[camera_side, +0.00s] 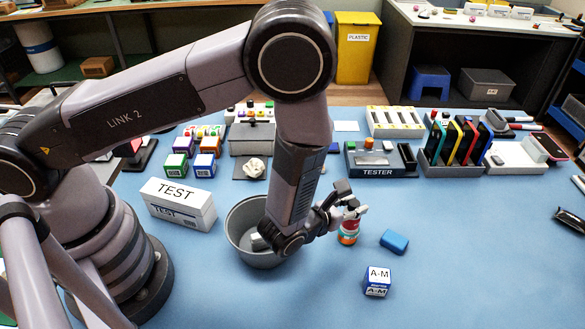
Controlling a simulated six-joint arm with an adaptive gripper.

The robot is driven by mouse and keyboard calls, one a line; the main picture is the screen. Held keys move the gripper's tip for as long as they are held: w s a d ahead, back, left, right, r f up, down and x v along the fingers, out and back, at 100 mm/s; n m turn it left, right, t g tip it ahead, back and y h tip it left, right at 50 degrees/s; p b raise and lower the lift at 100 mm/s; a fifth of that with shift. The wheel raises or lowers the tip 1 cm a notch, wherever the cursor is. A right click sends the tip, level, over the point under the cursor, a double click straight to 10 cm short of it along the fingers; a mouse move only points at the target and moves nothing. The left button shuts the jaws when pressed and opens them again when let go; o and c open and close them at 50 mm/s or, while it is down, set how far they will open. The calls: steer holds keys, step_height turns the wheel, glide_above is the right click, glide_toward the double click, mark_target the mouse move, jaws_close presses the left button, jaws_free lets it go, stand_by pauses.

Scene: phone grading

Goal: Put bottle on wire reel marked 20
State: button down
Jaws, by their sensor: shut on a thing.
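My gripper (346,207) is right of the grey bowl, with its fingers around the upper part of a small upright banded object. That object looks like the bottle (349,232); it has orange, teal and reddish bands and a pale top. Its upper part is partly hidden by the fingers. I cannot tell whether its foot rests on the blue table or on something else, or whether some bands belong to a wire reel under it. No mark 20 is readable in this view.
A grey bowl (236,228) stands close left of my gripper, partly behind my arm. A blue block (394,241) and an A-M cube (378,281) lie to the right. A TEST box (180,205) is left. The tester (378,170) and racks stand behind. The front right table is clear.

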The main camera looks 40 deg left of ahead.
steer(key=c, duration=0.9)
jaws_free()
steer(key=shift+f, duration=0.1)
steer(key=shift+c, duration=0.2)
